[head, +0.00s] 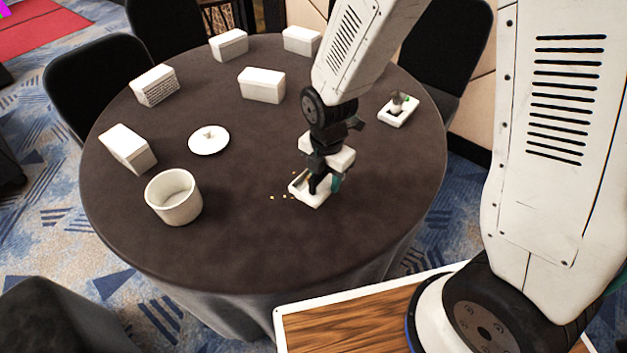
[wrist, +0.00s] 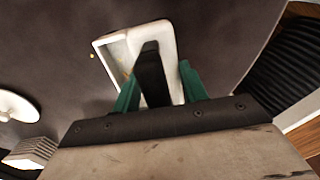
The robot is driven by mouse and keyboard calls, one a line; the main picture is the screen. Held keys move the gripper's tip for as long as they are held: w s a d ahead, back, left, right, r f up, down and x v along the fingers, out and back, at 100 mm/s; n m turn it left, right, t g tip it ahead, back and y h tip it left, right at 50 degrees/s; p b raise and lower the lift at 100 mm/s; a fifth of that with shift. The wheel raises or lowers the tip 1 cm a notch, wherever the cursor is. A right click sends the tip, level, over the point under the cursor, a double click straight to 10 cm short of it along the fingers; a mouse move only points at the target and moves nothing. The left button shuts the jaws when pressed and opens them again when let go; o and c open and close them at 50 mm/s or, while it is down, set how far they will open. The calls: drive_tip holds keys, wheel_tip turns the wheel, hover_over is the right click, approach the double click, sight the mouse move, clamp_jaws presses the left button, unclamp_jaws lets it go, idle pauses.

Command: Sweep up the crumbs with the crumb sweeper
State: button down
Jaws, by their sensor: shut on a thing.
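My gripper (head: 325,183) points down over the right part of the round table and is shut on the black handle of the crumb sweeper (head: 313,200). The sweeper is a white shallow tray-like piece, low at the tablecloth; whether it touches the cloth I cannot tell. In the wrist view the sweeper (wrist: 112,48) shows beyond the green fingers of my gripper (wrist: 157,88), with the black handle between them. A few yellow crumbs (head: 284,197) lie on the dark cloth just left of the sweeper. One crumb (wrist: 92,55) shows beside its edge in the wrist view. Small specks show inside the sweeper.
On the round table (head: 240,240) stand a white bowl (head: 174,205), a white lid with a knob (head: 209,140), several white boxes (head: 262,86) and a small white tray (head: 398,110) holding an object. Dark chairs (head: 95,85) surround it. The cloth's front is clear.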

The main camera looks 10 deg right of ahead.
drive_tip(key=shift+r, duration=1.45)
